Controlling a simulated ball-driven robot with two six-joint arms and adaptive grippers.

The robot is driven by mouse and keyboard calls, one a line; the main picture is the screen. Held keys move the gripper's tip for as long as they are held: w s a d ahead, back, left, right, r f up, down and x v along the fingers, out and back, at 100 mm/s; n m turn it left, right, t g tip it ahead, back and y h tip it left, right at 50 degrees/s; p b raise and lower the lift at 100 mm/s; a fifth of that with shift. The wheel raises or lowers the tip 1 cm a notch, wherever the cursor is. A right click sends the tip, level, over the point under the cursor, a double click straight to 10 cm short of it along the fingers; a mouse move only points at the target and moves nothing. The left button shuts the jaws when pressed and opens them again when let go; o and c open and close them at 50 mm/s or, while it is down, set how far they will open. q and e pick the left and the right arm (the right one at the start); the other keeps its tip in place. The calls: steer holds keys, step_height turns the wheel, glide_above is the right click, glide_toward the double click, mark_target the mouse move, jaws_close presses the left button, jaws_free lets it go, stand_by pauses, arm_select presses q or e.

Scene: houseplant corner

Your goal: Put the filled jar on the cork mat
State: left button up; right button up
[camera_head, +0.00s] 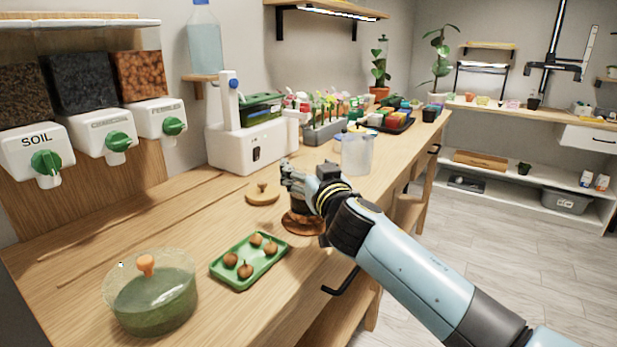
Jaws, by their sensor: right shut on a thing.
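My right gripper (300,182) is over the middle of the wooden counter, its arm coming in from the lower right. It is shut on a dark jar (298,203), mostly hidden behind the fingers and wrist. Directly below is a round reddish-brown disc (300,228), which looks like the cork mat. The jar appears over this disc; I cannot tell whether it touches it. A round tan lid with a knob (262,194) lies on the counter just left of the gripper. My left gripper is not in view.
A green tray (219,267) with several small brown bulbs and a glass bowl of green liquid (155,301) stand in front left. A clear pitcher (356,155) stands behind the gripper. A white machine (250,145) and soil dispensers (45,150) line the wall.

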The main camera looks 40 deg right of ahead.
steer(key=shift+f, duration=0.15)
steer(key=shift+f, duration=0.1)
steer(key=o, duration=1.7)
steer(key=shift+s+a, duration=0.1)
steer(key=shift+s, duration=0.05)
steer(key=b+v, duration=0.1)
steer(key=v, duration=1)
steer(key=shift+s+a+b, duration=0.1)
steer(key=shift+s+b, duration=0.25)
